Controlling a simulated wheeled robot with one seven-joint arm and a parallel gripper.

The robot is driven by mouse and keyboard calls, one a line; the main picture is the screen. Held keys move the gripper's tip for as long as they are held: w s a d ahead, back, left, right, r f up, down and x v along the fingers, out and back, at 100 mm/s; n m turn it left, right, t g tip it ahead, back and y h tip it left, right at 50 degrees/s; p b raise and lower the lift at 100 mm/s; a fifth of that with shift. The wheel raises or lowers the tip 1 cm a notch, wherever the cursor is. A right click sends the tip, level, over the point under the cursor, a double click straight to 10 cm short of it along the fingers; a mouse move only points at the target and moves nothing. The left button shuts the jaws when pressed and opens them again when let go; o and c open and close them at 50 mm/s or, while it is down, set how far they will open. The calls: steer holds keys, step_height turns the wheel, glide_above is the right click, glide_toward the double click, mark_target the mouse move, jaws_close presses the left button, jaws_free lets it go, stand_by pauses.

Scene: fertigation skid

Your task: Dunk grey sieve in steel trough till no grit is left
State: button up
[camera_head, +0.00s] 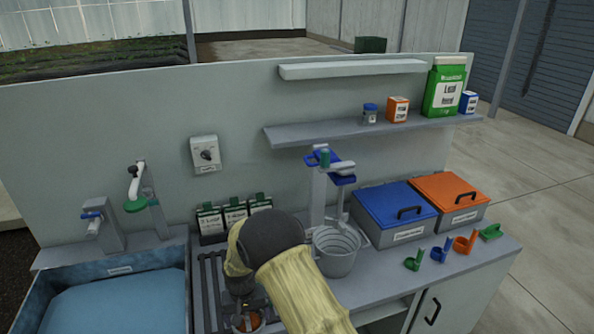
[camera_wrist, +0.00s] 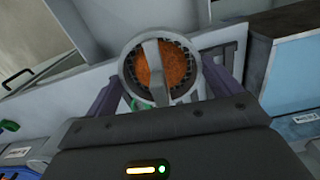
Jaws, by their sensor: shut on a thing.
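The grey sieve (camera_wrist: 154,70) is round with a bar across its top, and orange-brown grit (camera_wrist: 176,66) lies inside it. My gripper (camera_wrist: 160,85) is shut on the sieve, with one finger at each side. In the head view the sieve (camera_head: 247,322) shows at the bottom edge, partly hidden by my arm. It is over or beside the slatted rack. The steel trough (camera_head: 110,264), holding blue water, is at lower left in the head view, to the left of the sieve. Part of the blue water shows at the right of the wrist view.
A slatted rack (camera_head: 208,285) lies beside the trough. A metal bucket (camera_head: 336,258) stands right of my arm under a blue-topped stand. Blue (camera_head: 395,210) and orange (camera_head: 450,192) lidded bins are farther right. Taps (camera_head: 137,185) rise behind the trough.

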steer(key=s+d+f+m, duration=0.1)
steer(key=d+f, duration=0.1)
steer(key=d, duration=1.2)
steer(key=d+f+m, duration=0.1)
steer(key=d, duration=1.4)
steer(key=shift+s+f+m, duration=0.3)
steer(key=shift+s+f, duration=0.1)
steer(key=shift+d, duration=0.15)
steer(key=w+r+m, duration=0.1)
steer(key=w+r, duration=0.2)
steer(key=r, duration=0.4)
steer(key=w+r+m, duration=0.2)
steer(key=w+r, duration=0.1)
steer(key=r, duration=0.4)
steer(key=shift+w+r, duration=0.15)
steer(key=shift+w, duration=0.2)
